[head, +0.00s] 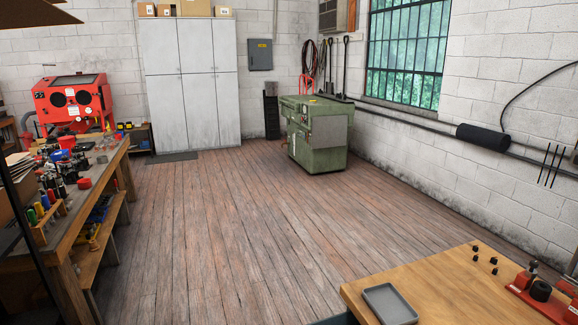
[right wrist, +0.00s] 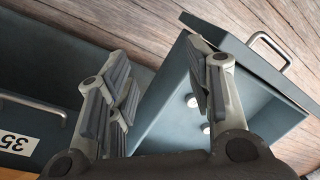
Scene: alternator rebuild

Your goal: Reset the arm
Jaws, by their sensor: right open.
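My right gripper (right wrist: 165,95) shows in the right wrist view. Its two fingers are apart, with nothing held between them. It is over a blue-grey open drawer (right wrist: 160,120) that has a metal handle (right wrist: 270,48) at the upper right. Pale round parts (right wrist: 192,101) lie inside the drawer, partly behind the right finger. Neither arm's gripper shows in the head view, and my left gripper is in no view.
Another blue-grey drawer front with a number label (right wrist: 16,142) and handle is at left. In the head view, a wooden table (head: 440,297) bears a grey tray (head: 389,303) and a red fixture (head: 545,293). A cluttered workbench (head: 98,190) stands left. The middle floor is clear.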

